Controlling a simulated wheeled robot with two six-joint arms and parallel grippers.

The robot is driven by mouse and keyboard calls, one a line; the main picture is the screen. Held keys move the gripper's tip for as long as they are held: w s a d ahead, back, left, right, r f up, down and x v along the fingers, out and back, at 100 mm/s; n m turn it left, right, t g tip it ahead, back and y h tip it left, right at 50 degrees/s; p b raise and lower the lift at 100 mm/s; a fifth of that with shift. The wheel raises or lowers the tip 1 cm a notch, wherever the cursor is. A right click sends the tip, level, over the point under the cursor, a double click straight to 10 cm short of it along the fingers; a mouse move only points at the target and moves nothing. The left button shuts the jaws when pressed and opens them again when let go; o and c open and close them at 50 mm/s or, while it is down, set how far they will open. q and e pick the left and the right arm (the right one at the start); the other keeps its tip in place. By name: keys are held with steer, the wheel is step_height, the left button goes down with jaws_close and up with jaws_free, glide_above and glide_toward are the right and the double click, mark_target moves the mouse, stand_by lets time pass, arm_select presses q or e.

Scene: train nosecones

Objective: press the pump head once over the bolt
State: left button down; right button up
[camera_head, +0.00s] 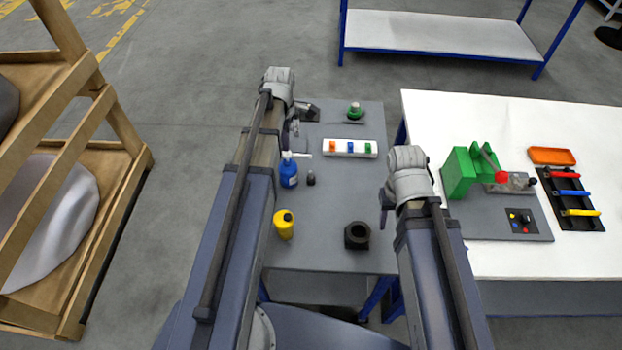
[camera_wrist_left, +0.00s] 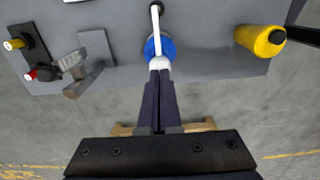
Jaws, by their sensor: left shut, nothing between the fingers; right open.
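The blue pump bottle (camera_head: 289,176) stands upright at the table's left side, with a white pump head (camera_head: 288,155) whose nozzle points right. The small dark piece (camera_head: 311,178) beside it, under the nozzle's end, appears to be the bolt. In the left wrist view the bottle's blue body (camera_wrist_left: 151,49) shows under the white head (camera_wrist_left: 160,62). My left gripper (camera_wrist_left: 160,76) is shut and empty, its fingertips at the pump head; I cannot tell whether they touch. My right gripper (camera_head: 385,205) is open and empty, over the table's right edge.
A yellow bottle (camera_head: 283,224) and a black nut-like block (camera_head: 357,236) stand nearer me. A white tray with coloured pieces (camera_head: 349,148) and a green-topped item (camera_head: 354,111) are farther back. A white table (camera_head: 520,262) with a green machine (camera_head: 462,172) is on the right.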

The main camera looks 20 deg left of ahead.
arm_select(q)
steer(key=shift+f, duration=0.2)
steer(key=shift+f+b, duration=1.25)
steer(key=shift+b, duration=0.2)
steer(key=shift+r+p, duration=1.45)
steer(key=shift+r, duration=0.1)
step_height(320, 180, up, 6)
steer(key=p, duration=0.6)
steer(key=shift+d, duration=0.1)
